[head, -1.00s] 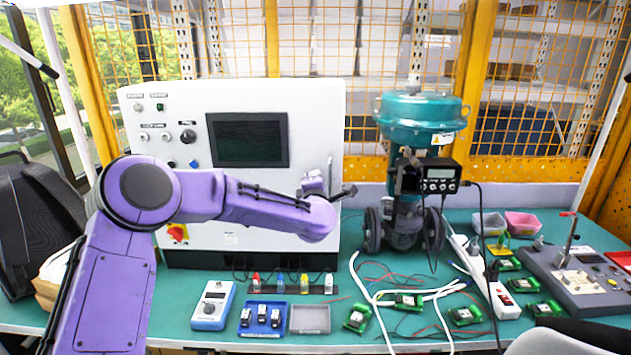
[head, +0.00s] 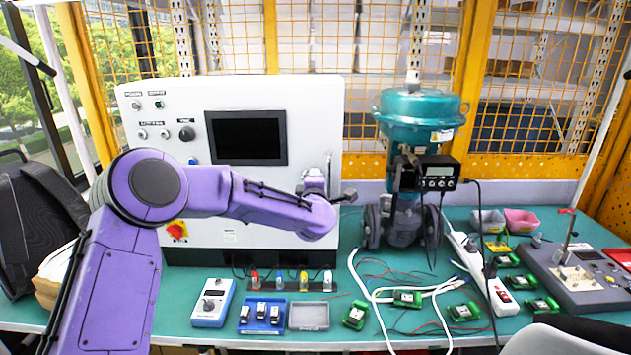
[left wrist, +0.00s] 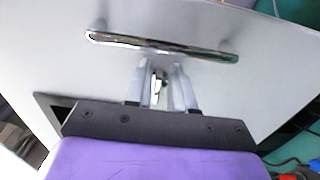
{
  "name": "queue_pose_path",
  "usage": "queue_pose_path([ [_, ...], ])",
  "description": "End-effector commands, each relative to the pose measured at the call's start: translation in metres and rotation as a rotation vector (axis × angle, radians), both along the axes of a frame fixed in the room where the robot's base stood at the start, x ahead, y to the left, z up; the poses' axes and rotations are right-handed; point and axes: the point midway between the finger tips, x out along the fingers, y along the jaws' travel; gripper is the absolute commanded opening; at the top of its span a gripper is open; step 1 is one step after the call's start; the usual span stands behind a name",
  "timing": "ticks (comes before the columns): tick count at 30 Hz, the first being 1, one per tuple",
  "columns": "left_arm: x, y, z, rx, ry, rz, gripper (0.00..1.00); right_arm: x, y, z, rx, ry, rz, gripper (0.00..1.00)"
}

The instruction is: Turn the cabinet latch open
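The cabinet (head: 300,105) is a white control box on the bench. A long chrome handle bar (left wrist: 200,50) on its face runs across the left wrist view. In the head view the handle (head: 330,172) stands upright near the cabinet's right edge. My left gripper (left wrist: 160,72) is at the bar, its two fingers a small gap apart, with tips close to the bar's middle. A small bright and dark part shows between the fingers; I cannot tell whether it is gripped. In the head view my left gripper (head: 333,190) is partly hidden by its wrist. My right gripper is not in view.
A teal valve (head: 415,108) with a black positioner (head: 436,174) stands close right of my gripper. A red and yellow switch (head: 177,231) is low on the cabinet. Trays, cables and several green boards cover the bench front.

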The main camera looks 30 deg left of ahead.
Motion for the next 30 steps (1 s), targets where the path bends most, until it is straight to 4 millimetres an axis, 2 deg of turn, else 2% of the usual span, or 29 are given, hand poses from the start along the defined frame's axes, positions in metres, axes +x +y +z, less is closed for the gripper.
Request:
queue_pose_path([
  [11,-0.003,-0.004,-0.001,0.0,-0.001,-0.003,0.35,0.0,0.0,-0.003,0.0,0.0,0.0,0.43],
  [14,-0.016,-0.012,-0.003,0.0,-0.001,-0.004,0.35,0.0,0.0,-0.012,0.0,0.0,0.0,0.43],
  [22,-0.072,-0.042,-0.004,-0.001,-0.002,-0.002,0.35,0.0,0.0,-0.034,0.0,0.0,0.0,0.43],
  [25,-0.084,-0.05,-0.002,-0.002,-0.001,0.0,0.35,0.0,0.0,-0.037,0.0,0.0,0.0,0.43],
  [30,-0.091,-0.053,-0.001,-0.002,-0.001,0.002,0.35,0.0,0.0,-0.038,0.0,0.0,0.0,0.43],
])
